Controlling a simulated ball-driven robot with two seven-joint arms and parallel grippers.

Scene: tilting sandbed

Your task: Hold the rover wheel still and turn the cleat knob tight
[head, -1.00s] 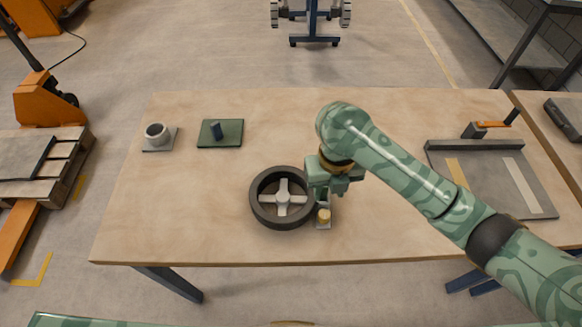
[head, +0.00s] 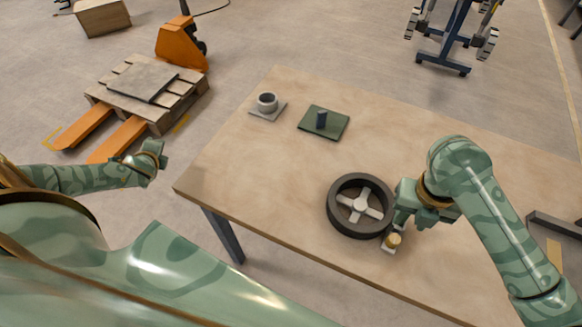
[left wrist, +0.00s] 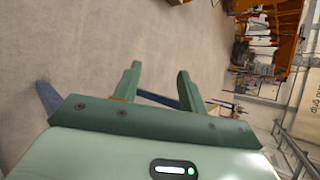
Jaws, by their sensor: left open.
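The rover wheel (head: 333,207), a dark ring with a pale cross-shaped hub, lies flat near the table's front edge in the head view. The yellowish cleat knob (head: 393,240) sits on a small grey plate just right of it. My right gripper (head: 402,214) is at the wheel's right rim, just behind the knob. Its fingers are partly hidden, and I cannot tell whether they grip the rim. My left gripper (head: 154,157) is off the table at the left, far from wheel and knob. In the left wrist view it (left wrist: 160,78) is open and empty.
On the wooden table (head: 270,200), a grey ring-shaped cup (head: 267,102) on a plate and a green plate (head: 336,126) with a dark peg (head: 321,119) stand towards the back left. The table's left part is clear. A pallet (head: 115,100) is on the floor beyond.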

